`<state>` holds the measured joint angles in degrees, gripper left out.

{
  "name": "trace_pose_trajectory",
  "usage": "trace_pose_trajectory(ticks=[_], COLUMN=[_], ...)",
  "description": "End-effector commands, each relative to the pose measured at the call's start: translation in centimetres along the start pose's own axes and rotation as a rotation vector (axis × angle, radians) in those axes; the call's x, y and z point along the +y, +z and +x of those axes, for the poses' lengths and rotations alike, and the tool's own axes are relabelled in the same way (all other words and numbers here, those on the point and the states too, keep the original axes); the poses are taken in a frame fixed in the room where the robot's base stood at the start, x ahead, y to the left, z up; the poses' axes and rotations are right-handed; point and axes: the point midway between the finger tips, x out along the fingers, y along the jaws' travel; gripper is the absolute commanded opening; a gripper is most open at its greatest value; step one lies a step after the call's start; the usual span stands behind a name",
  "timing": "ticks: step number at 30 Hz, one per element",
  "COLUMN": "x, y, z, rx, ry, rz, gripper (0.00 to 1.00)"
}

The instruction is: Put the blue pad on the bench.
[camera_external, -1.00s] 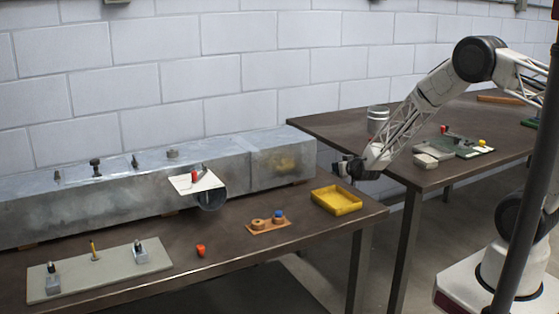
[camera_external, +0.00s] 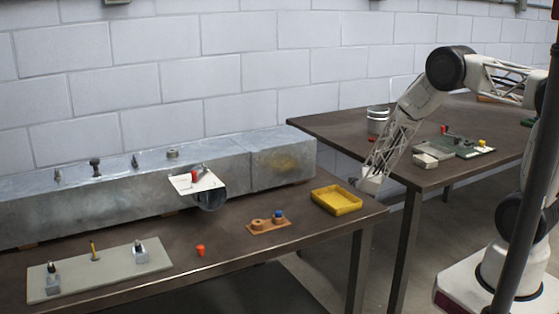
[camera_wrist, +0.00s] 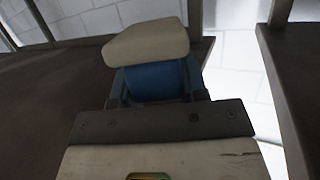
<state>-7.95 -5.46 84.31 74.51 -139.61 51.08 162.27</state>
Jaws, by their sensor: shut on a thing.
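The blue pad (camera_wrist: 150,84) shows in the wrist view between the fingers of my gripper (camera_wrist: 155,92). It is a blue block with a thick beige layer at its far end. My gripper is shut on it. In the external view my gripper (camera_external: 366,184) is low beside the right end of the dark brown bench (camera_external: 185,232), just past the yellow tray. The pad itself cannot be made out there. Whether it touches anything below is hidden.
A yellow tray (camera_external: 337,200) stands at the bench's right end. A long metal duct (camera_external: 120,188) runs along the back. A wooden holder (camera_external: 268,227), an orange piece (camera_external: 200,249) and a grey board (camera_external: 100,281) lie in front. A second table (camera_external: 410,173) is to the right.

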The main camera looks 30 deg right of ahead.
Motion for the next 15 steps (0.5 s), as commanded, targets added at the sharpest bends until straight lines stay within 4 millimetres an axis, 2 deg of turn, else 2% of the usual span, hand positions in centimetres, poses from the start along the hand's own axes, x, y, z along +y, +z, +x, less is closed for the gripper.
trace_pose_trajectory(ticks=[9,15], x=[2.1,2.9], y=[4.2,5.7], z=[0.9,1.4], rx=[-0.001,0.000], ry=[0.146,0.206], rz=[0.044,0.064], gripper=[0.12,0.12])
